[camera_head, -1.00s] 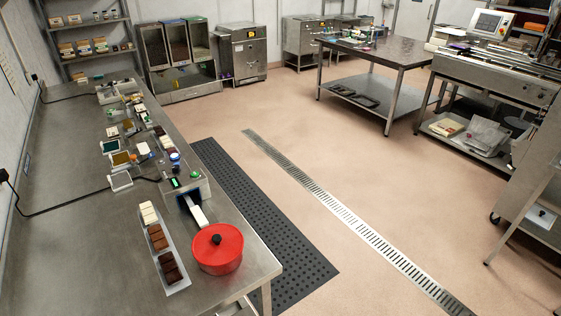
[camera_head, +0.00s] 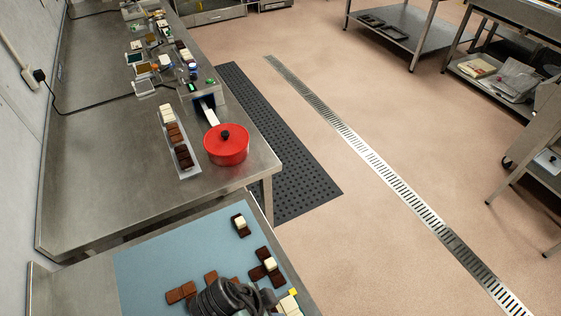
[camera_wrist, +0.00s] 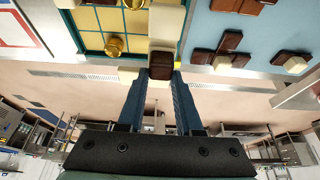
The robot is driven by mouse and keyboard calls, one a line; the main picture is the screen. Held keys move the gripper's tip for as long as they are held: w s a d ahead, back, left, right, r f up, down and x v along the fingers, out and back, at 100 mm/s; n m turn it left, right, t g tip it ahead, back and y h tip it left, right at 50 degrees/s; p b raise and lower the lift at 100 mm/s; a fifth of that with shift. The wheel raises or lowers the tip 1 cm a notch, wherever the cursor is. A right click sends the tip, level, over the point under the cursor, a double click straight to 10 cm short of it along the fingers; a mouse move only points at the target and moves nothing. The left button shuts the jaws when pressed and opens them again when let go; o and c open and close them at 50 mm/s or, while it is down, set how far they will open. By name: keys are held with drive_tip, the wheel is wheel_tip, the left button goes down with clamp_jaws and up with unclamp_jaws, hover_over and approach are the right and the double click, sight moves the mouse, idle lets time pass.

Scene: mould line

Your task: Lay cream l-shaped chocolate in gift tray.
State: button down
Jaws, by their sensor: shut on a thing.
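My gripper (camera_wrist: 160,80) is shut in the wrist view, its two blue fingers on a cream and dark brown piece. The cream part of this chocolate (camera_wrist: 165,24) reaches up the picture and a brown block (camera_wrist: 160,66) sits between the fingertips; its full L shape is unclear. The gift tray (camera_wrist: 86,20), with yellow compartments and teal walls, lies just beyond and left of the held piece. Gold pieces (camera_wrist: 113,47) sit in it. Whether the held piece touches the tray cannot be told. In the head view my dark wrist hides what is below it.
A blue mat (camera_head: 150,262) on a steel table carries several brown and cream chocolates (camera_head: 242,224). On the long bench behind, a red pot (camera_head: 226,146) stands beside a narrow tray of chocolates (camera_head: 190,170). The near part of that bench is bare.

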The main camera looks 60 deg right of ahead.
wheel_tip(320, 180, down, 2)
drive_tip(key=shift+w+d+f, duration=0.1)
drive_tip(key=shift+f, duration=0.15)
drive_tip(key=shift+f+p, duration=0.4)
drive_tip(key=shift+f, duration=1.95)
drive_tip(key=shift+f, duration=0.15)
drive_tip(key=c, duration=0.6)
unclamp_jaws()
drive_tip(key=shift+r, duration=0.25)
drive_tip(key=b+v, duration=0.1)
drive_tip(key=v, duration=1.1)
